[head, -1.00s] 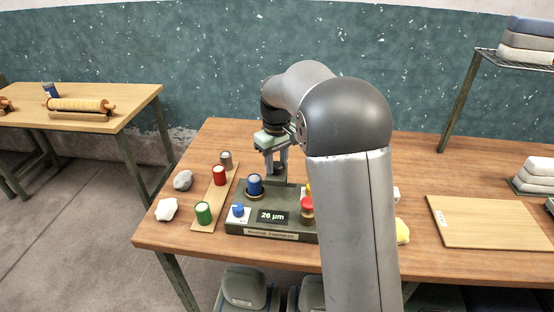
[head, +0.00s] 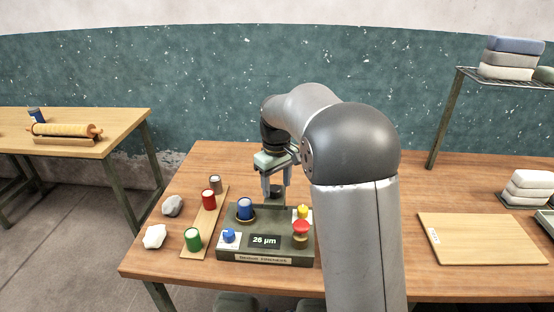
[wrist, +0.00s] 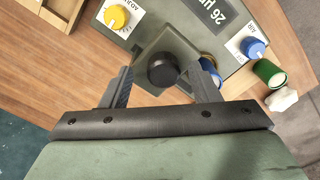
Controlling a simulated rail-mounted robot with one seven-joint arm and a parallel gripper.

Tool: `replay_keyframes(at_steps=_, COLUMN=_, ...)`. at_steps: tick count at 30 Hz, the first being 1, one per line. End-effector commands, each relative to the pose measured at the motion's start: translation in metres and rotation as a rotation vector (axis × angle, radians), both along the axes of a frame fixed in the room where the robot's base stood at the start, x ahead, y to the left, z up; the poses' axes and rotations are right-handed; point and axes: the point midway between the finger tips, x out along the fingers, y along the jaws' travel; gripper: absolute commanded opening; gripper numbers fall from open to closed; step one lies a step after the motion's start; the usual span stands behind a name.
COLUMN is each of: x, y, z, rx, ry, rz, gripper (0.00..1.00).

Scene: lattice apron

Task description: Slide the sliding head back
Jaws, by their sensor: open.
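The measuring device (head: 266,257) is a dark green box on the wooden table, and its screen (head: 264,241) reads 26 µm. Its sliding head looks like a grey plate (wrist: 183,43) with a round black knob (wrist: 163,69) at the back of the device. In the head view the knob (head: 277,189) is small and partly hidden by the fingers. My gripper (wrist: 160,78) is open, with one finger on each side of the knob. I cannot tell whether either finger touches it.
On the device are a blue-topped cylinder (head: 245,208), a blue dial (head: 228,236), a yellow dial (head: 303,211) and a red button (head: 301,228). A board with red (head: 208,198) and green (head: 193,239) cylinders lies left. A wooden board (head: 480,240) lies right.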

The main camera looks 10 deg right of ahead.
Motion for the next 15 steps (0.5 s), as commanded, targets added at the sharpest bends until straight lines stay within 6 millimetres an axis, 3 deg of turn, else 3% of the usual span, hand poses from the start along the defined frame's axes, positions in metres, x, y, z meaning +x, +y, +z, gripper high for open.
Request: replay_keyframes(at_steps=15, x=0.001, y=0.000, z=0.119, rx=-0.001, ry=-0.004, rz=-0.001, gripper=0.56)
